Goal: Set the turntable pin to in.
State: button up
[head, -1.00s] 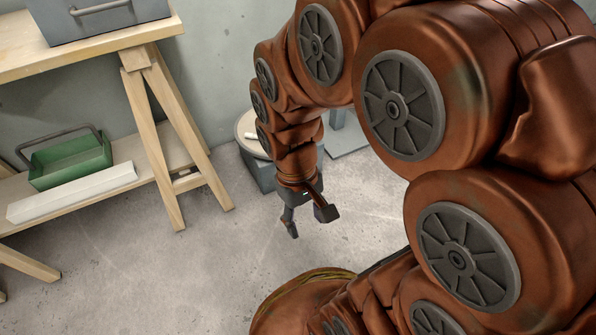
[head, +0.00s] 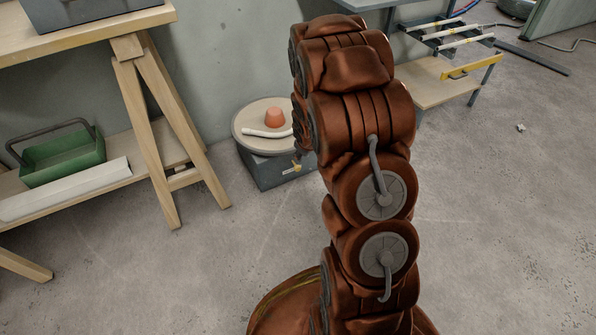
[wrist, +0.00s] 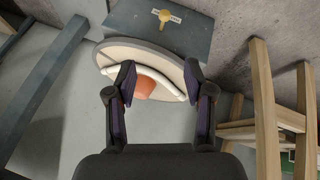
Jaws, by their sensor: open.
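The turntable (head: 243,137) has a round pale top on a grey box base (head: 262,174) against the wall. The yellow pin (head: 297,165) is on the front of the base, close to my arm's edge. In the wrist view the pin (wrist: 164,15) is at the top, in front of a pale label on the grey base; I cannot tell how far in it sits. My gripper (wrist: 160,83) is open and empty, its fingers apart across the view of the turntable top, with the pin beyond the fingertips. In the head view my arm mostly hides the gripper.
An orange cup-like piece (head: 275,117) and a white bent tube (head: 267,133) lie on the turntable. A wooden trestle bench (head: 150,130) stands left, with a green tray (head: 62,160) on its shelf. A low rack (head: 440,85) stands right. The front floor is clear.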

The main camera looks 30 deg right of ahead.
jog(key=w+d+f+n+t+y+b, duration=0.1)
jog(key=w+d+f+t, duration=0.15)
jog(key=f, duration=0.35)
jog(key=w+d+f+n+t+b, duration=0.1)
jog(key=w+d+f+t, duration=0.1)
jog(key=w+d+f, duration=0.3)
jog(key=t+y+b, duration=0.1)
jog(key=t+b, duration=0.1)
jog(key=t, duration=0.4)
send_near(298, 169)
jog(key=shift+m, duration=0.4)
jog(key=w, duration=0.1)
jog(key=w+f, duration=0.1)
jog(key=w, duration=0.2)
jog(key=shift+w+d+f, duration=0.1)
jog(key=shift+d+f, duration=0.2)
jog(key=shift+f, duration=0.1)
jog(key=w+b, duration=0.1)
jog(key=w+t+b, duration=0.1)
jog(key=w, duration=0.1)
jog(key=w+m+t+b, duration=0.1)
jog(key=w, duration=0.1)
jog(key=shift+f+h, duration=0.3)
jog(key=shift+h, duration=0.1)
jog(key=shift+w+r+b, duration=0.1)
jog(key=shift+w+b, duration=0.25)
jog(key=shift+w, duration=0.1)
grip_shut()
